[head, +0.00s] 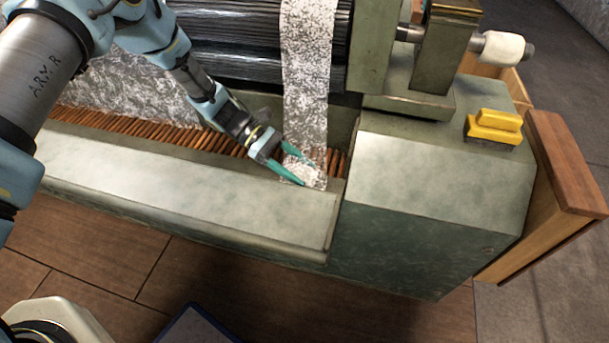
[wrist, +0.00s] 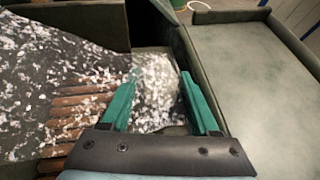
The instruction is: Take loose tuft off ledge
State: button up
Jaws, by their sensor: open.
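My gripper (head: 306,172) is over the right end of the slatted apron, its two teal fingers spread apart. A whitish, speckled loose tuft (head: 310,169) lies between the fingers near the inner edge of the pale front ledge (head: 190,178). In the wrist view the tuft (wrist: 156,92) is between the open fingers (wrist: 159,80), with a finger on each side. I cannot tell whether either finger touches it. The gripper's palm hides the near side of the tuft. A speckled fibre strip hangs just behind it, and their boundary is unclear.
The fibre strip (head: 305,75) comes down from dark ribbed rollers (head: 240,60). Brown wooden slats (head: 338,160) run along the trough. A raised green machine housing (head: 430,170) stands close on the right, with a yellow-handled block (head: 494,126) on top. A wooden box (head: 568,160) is beyond.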

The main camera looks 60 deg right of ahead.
jog(key=shift+c, duration=0.2)
jog(key=c, duration=0.9)
